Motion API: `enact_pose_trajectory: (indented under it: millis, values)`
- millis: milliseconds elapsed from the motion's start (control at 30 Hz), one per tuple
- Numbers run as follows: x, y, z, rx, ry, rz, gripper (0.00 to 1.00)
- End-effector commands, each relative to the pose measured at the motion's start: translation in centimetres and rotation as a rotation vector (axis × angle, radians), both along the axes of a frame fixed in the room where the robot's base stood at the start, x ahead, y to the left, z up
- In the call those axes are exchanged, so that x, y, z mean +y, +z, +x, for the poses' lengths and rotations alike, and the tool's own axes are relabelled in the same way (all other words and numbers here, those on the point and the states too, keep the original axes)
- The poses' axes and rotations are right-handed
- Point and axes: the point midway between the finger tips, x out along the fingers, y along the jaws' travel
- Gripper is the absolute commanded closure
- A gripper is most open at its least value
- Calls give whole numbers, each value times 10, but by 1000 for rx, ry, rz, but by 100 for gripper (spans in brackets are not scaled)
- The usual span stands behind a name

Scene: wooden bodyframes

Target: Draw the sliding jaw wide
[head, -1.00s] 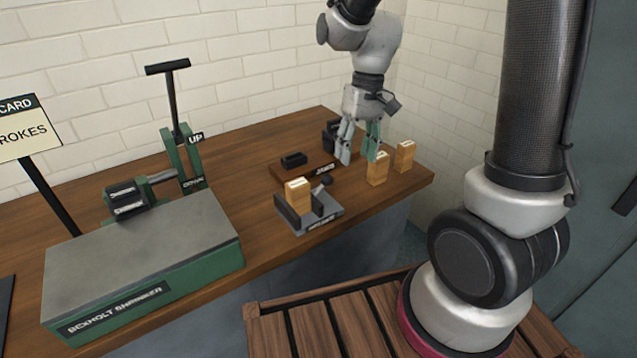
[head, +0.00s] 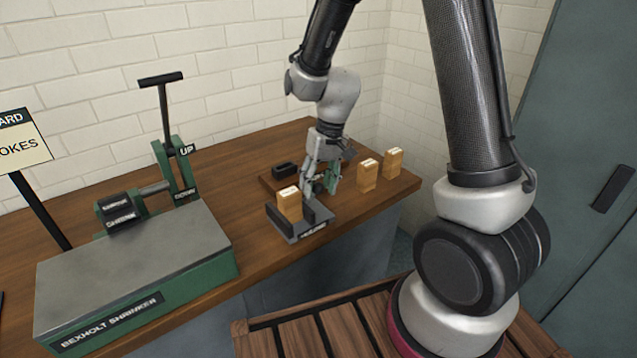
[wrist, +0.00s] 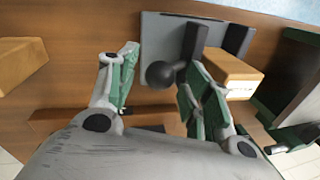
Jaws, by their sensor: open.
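A small grey vise (head: 291,236) stands near the table's front edge. Its sliding jaw (head: 311,211) is a dark upright bar on the right side; in the wrist view the jaw (wrist: 194,39) has a round black knob (wrist: 160,75) beside it. A wooden block (head: 289,205) stands at the vise's left part and also shows in the wrist view (wrist: 232,76). My gripper (head: 320,190) is open just behind and right of the vise. In the wrist view the knob lies between my gripper's fingers (wrist: 162,62), nearer the right one. Contact cannot be told. The head view hides the knob.
Two wooden blocks (head: 367,175) (head: 393,162) stand right of my gripper. A brown board with a black holder (head: 285,169) lies behind the vise. A green shrinker machine (head: 135,268) with an upright lever fills the table's left. The table front between them is clear.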

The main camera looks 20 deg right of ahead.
Motion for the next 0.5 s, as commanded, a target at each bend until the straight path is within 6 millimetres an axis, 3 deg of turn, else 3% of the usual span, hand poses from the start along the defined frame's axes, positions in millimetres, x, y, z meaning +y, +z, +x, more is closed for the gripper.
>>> enact_pose_trajectory:
  millis: [67,300,500]
  values:
    - [0,0,0,0,0,0,54]
    - [0,0,0,0,0,0,98]
    - [-4,0,2,0,-2,0,100]
